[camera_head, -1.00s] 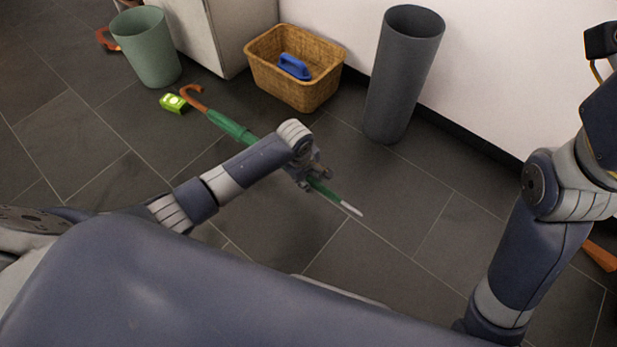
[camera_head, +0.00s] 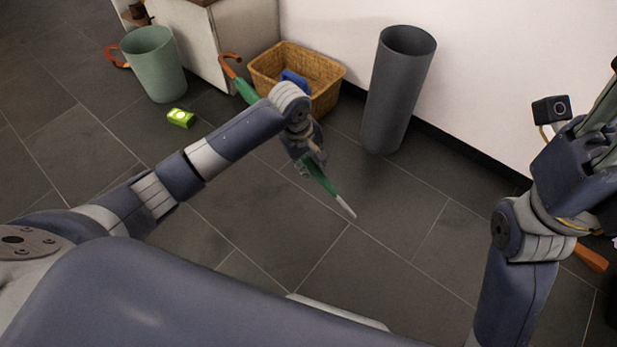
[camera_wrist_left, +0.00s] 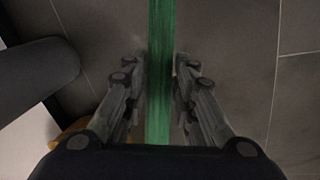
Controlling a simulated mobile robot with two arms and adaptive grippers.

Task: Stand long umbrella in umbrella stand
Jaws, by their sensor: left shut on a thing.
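The long green umbrella (camera_head: 323,180) has a curved brown handle at its upper left end and a pale tip at its lower right end. My left gripper (camera_head: 312,166) is shut on the umbrella's shaft, which is tilted, handle end toward the back. In the left wrist view the green shaft (camera_wrist_left: 160,75) runs between the two fingers (camera_wrist_left: 160,90). The umbrella stand, a tall dark grey cylinder (camera_head: 396,95), stands upright and open-topped by the wall, to the right of the umbrella and apart from it. My right arm is at the right; its fingers cannot be made out clearly.
A wicker basket (camera_head: 327,101) with a blue item (camera_head: 294,79) stands behind my left gripper. A green bin (camera_head: 155,68), a small lime-green box (camera_head: 181,118) and a white cabinet (camera_head: 238,45) are at the upper left. The floor around the stand's front is clear.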

